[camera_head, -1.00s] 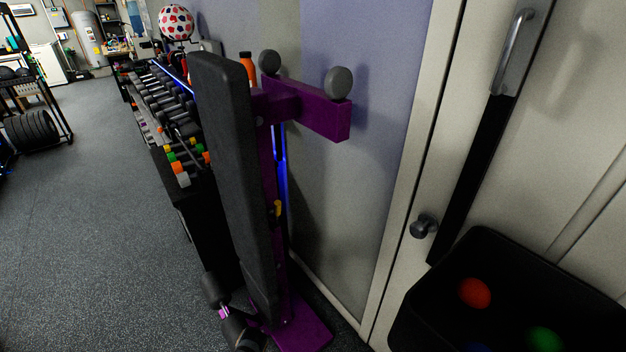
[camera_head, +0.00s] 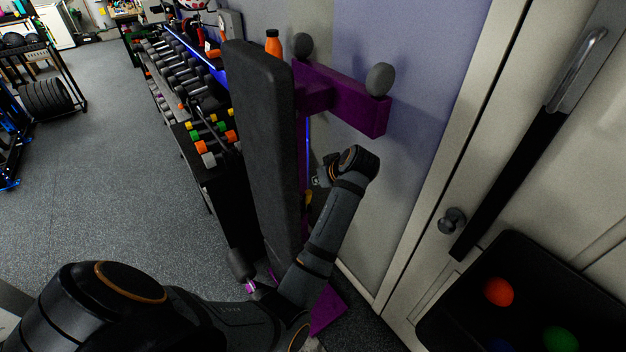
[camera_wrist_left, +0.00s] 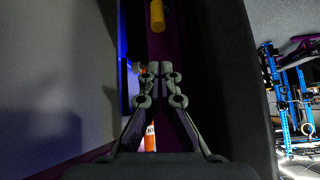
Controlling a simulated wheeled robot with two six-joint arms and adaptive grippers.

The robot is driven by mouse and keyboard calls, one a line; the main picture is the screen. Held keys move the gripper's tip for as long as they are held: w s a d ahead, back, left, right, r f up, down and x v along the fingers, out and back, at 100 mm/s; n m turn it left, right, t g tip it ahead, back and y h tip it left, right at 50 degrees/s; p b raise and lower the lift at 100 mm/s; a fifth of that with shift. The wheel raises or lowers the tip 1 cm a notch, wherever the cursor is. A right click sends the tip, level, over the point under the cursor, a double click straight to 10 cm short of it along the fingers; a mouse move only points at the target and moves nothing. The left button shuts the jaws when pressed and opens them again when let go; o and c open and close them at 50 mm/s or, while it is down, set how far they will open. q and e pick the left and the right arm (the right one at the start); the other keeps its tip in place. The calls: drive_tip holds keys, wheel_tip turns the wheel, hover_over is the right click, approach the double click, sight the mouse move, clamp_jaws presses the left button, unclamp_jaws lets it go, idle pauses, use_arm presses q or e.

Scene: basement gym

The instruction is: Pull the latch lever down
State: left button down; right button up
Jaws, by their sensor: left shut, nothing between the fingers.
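A small yellow cylinder (camera_wrist_left: 157,15), which looks like the latch lever, sticks out beside the purple post (camera_head: 301,150) of the upright black bench. In the head view only a bit of yellow (camera_head: 308,197) shows behind my left arm. My left gripper (camera_head: 319,181) has its wrist in front of the post, and its fingers are mostly hidden there. In the left wrist view the gripper (camera_wrist_left: 153,69) is shut and empty, with its fingertips just below the yellow cylinder in the picture, apart from it. My right gripper is not in view.
The black bench pad (camera_head: 265,150) stands close left of my left arm. A purple crossbar (camera_head: 350,98) with grey rollers sits above the wrist. The wall is close on the right. A dumbbell rack (camera_head: 190,95) stands behind; a black bin (camera_head: 470,310) is at lower right.

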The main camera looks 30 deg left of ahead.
use_arm(q)
drive_tip(key=shift+w+f, duration=0.1)
drive_tip(key=shift+f, duration=0.05)
drive_tip(key=p, duration=0.3)
hover_over(307, 199)
drive_tip(key=w, duration=0.1)
wheel_tip(307, 199, down, 7)
drive_tip(key=shift+w+r, duration=0.1)
drive_tip(key=shift+r, duration=0.1)
drive_tip(key=shift+w+a+f, duration=0.1)
drive_tip(key=shift+a+f, duration=0.15)
drive_tip(key=shift+f, duration=0.05)
